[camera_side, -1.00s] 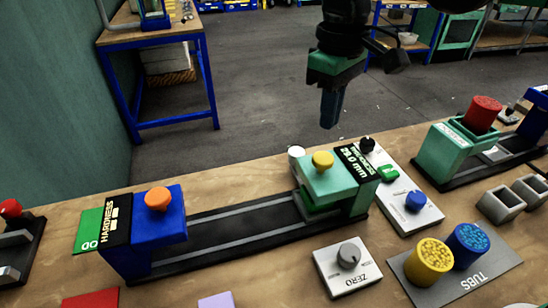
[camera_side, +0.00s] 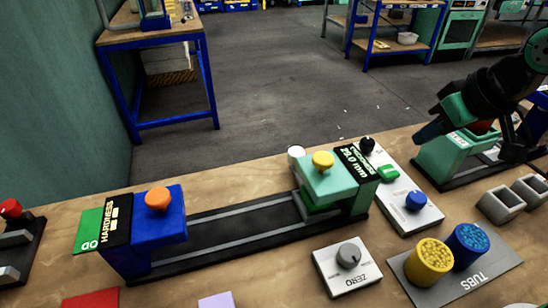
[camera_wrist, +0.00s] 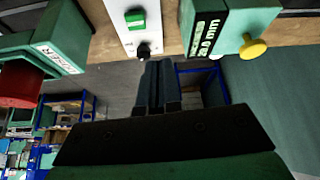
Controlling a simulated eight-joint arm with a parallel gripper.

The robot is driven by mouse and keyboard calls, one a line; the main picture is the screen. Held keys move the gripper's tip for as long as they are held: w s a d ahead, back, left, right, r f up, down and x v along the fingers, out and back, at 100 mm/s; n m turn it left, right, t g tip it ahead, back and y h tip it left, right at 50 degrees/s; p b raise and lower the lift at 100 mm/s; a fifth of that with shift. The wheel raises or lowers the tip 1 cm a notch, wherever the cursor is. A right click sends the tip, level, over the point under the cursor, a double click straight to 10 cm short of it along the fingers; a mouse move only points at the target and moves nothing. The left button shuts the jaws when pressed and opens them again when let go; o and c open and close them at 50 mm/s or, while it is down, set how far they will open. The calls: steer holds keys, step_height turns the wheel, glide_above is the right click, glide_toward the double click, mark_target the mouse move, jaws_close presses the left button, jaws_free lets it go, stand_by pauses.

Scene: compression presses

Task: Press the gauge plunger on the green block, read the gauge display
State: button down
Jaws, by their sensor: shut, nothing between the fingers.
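The green block (camera_side: 327,183) stands at the right end of a dark rail, with a yellow plunger (camera_side: 322,160) on top. The plunger stands up and nothing touches it. The thickness display (camera_side: 358,163) on its side seems to read 25.0 mm. In the wrist view the block (camera_wrist: 230,18), yellow plunger (camera_wrist: 252,48) and display (camera_wrist: 206,35) show at upper right. My gripper (camera_side: 420,136) is shut and empty, right of the green block and apart from it. Its fingers (camera_wrist: 160,68) are together in the wrist view.
A blue block with an orange knob (camera_side: 158,199) stands at the rail's left end. A second green press (camera_side: 450,152) is at right, its red knob (camera_side: 480,127) partly hidden by my gripper. A white panel (camera_side: 408,210) with a blue button and a zero-dial box (camera_side: 347,266) lie near the green block.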

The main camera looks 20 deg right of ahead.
steer(key=s+d+f, duration=0.1)
steer(key=s+d+f+m+t, duration=0.1)
steer(key=shift+d+f+t, duration=0.15)
steer(key=shift+d+t, duration=0.15)
